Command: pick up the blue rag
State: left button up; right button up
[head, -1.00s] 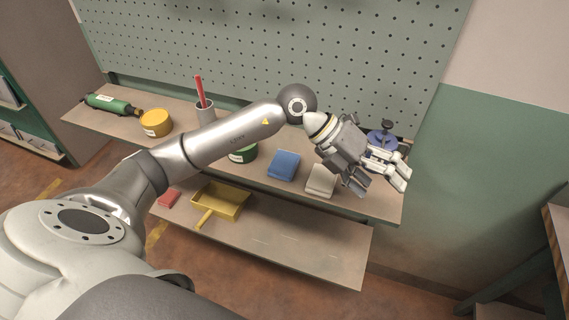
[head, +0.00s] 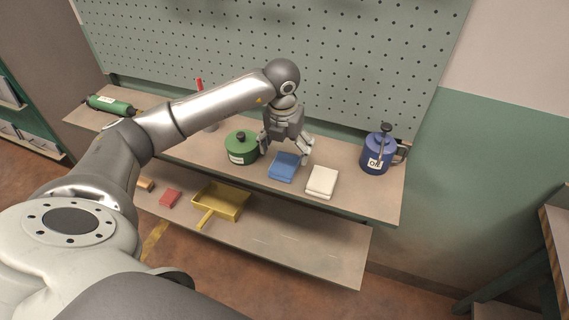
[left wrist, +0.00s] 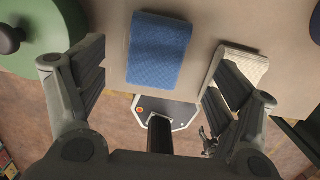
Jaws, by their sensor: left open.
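The blue rag (head: 284,167) lies folded on the upper shelf, between a green tin and a white rag. It also shows in the left wrist view (left wrist: 160,50), lying ahead of and between my open fingers. My left gripper (head: 285,152) is open and empty, pointing down just above the blue rag. In the left wrist view my left gripper (left wrist: 158,85) has its fingers well apart, one on either side of the rag's width.
The green tin (head: 241,148) stands close left of my gripper. A white rag (head: 322,181) lies close to the right, and a blue oil can (head: 377,152) stands farther right. The pegboard (head: 350,70) rises behind.

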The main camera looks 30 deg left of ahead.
aim_at(285, 163)
pick_arm(q)
jog(key=shift+s+f+p, duration=0.15)
jog(key=shift+f+p, duration=0.2)
jog(key=shift+f, duration=0.05)
notch_tip(285, 163, down, 4)
jog(key=shift+a+r+p, duration=0.15)
jog(key=shift+r+p, duration=0.1)
jog(key=shift+p, duration=0.5)
jog(key=shift+f, duration=0.4)
jog(key=shift+c, duration=0.3)
jog(key=c, duration=1)
jog(key=shift+c, duration=0.2)
jog(key=shift+r, duration=0.15)
